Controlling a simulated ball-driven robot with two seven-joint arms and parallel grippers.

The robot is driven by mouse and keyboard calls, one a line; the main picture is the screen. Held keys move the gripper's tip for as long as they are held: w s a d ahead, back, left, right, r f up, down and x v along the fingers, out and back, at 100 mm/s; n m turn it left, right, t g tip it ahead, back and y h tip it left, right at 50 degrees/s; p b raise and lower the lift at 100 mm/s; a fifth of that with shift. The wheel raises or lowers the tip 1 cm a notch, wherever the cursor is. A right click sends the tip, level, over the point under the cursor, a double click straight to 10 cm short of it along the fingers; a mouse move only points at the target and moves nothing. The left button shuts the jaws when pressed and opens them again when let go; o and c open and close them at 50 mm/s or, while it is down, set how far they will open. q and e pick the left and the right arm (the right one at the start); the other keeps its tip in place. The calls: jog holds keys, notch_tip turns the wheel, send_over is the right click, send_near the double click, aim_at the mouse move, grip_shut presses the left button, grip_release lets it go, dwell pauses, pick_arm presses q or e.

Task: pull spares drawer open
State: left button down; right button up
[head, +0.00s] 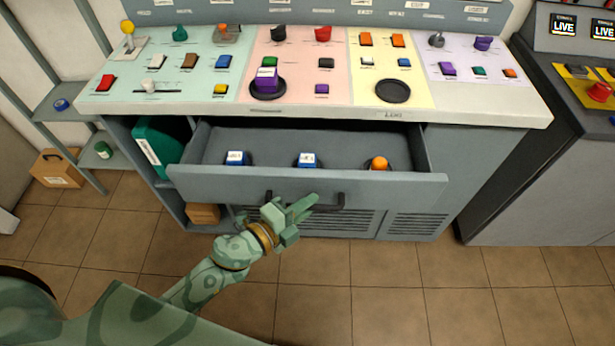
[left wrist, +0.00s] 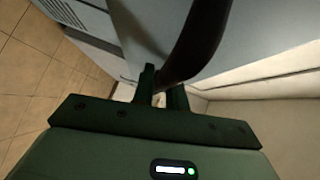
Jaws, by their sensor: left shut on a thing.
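The spares drawer (head: 300,184) is grey and stands pulled out below the control desk in the head view. Two blue-and-white pieces, one at the left (head: 236,158) and one in the middle (head: 307,160), and an orange round piece (head: 379,163) sit inside it. A dark bar handle (head: 330,203) is on its front. My right gripper is not in view.
The control desk top (head: 400,112) above the drawer carries many coloured buttons and switches. A green binder (head: 158,148) stands on a shelf left of the drawer. A grey console (head: 545,160) stands at the right. The tiled floor (head: 400,275) in front is clear.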

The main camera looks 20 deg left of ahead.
pick_arm(q)
jog(key=shift+s+d, duration=0.25)
jog(key=shift+s, duration=0.6)
jog(key=shift+s+d, duration=0.25)
jog(key=shift+s, duration=0.6)
jog(key=shift+s+d, duration=0.25)
jog(key=shift+s, duration=0.6)
jog(key=c, duration=1.4)
grip_release()
jog(key=v, duration=1.6)
jog(key=shift+s, duration=0.2)
